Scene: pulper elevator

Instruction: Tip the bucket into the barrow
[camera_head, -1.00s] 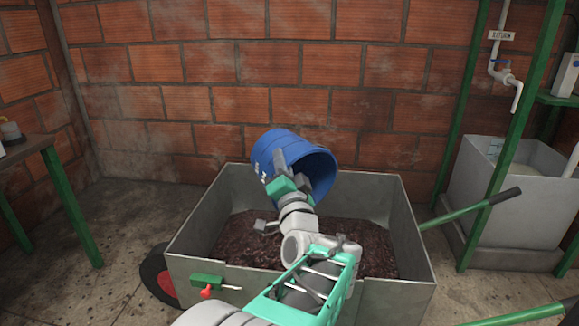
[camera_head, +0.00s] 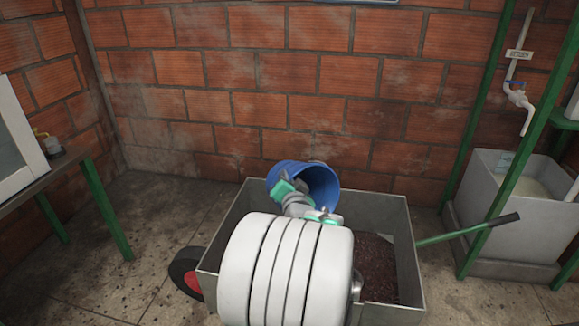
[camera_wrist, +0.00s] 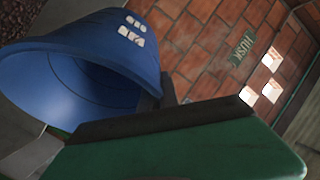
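The blue bucket (camera_head: 322,180) is tipped well over on its side above the far part of the grey metal barrow (camera_head: 384,206), its mouth facing right and toward the camera. My gripper (camera_head: 283,187) is at the bucket's left side and appears shut on it, though the exact grip is partly hidden. In the wrist view the bucket (camera_wrist: 125,50) lies against the dark pad of a green finger, and its visible inside looks empty. Dark reddish-brown pulp (camera_head: 375,260) lies in the barrow. My large white arm link hides the barrow's near left part.
A green barrow handle (camera_head: 465,232) sticks out right toward a grey tank (camera_head: 500,215) and green posts. A barrow wheel (camera_head: 187,272) is at the left. A green-legged table (camera_head: 60,165) stands left. A brick wall (camera_head: 290,90) closes the back. Floor is free at left.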

